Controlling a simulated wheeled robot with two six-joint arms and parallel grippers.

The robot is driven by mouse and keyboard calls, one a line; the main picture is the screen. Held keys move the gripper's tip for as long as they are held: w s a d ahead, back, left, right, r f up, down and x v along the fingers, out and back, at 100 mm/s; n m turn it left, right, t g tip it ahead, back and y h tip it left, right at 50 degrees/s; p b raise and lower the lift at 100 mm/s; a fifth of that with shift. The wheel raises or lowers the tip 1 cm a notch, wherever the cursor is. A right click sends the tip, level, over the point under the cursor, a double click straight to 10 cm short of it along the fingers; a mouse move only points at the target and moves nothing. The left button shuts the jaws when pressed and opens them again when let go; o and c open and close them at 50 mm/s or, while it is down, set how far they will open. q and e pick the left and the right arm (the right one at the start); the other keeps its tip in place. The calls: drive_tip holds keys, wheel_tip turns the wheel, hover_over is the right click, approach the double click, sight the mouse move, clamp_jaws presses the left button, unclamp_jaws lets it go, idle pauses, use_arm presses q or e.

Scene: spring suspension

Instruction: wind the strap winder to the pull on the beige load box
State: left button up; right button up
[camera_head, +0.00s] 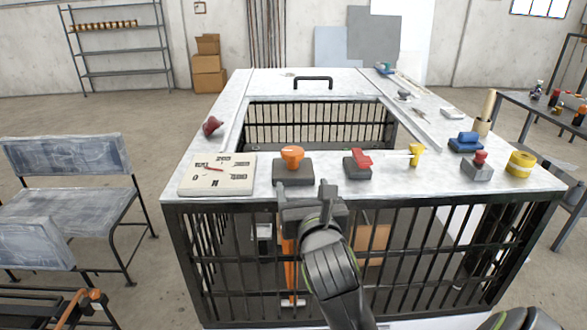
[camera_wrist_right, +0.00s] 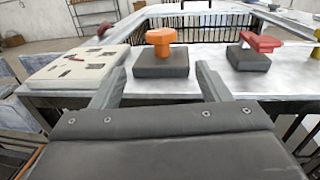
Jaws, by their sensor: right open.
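The beige load box (camera_head: 199,187) lies flat at the front left of the bench, with dark markings and a red needle on its face. The strap winder, an orange knob (camera_head: 291,154) on a dark grey block, stands just right of the load box. It also shows in the wrist view (camera_wrist_right: 160,37). My right gripper (camera_head: 307,192) is open and empty in front of the winder block. In the wrist view the winder appears between its fingers (camera_wrist_right: 158,84), apart from them. My left gripper is out of view.
A red clamp-like part (camera_head: 361,158) on a grey block stands right of the winder, with a yellow piece (camera_head: 416,155) beyond it. A red-knobbed block (camera_head: 478,168) and yellow roll (camera_head: 521,163) are farther right. An orange strap (camera_head: 289,262) hangs inside the barred cage below.

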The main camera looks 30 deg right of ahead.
sight(294, 160)
drive_tip(key=p+x, duration=0.2)
drive_tip(key=x, duration=1.1)
drive_tip(key=shift+d, duration=0.1)
drive_tip(key=c, duration=1)
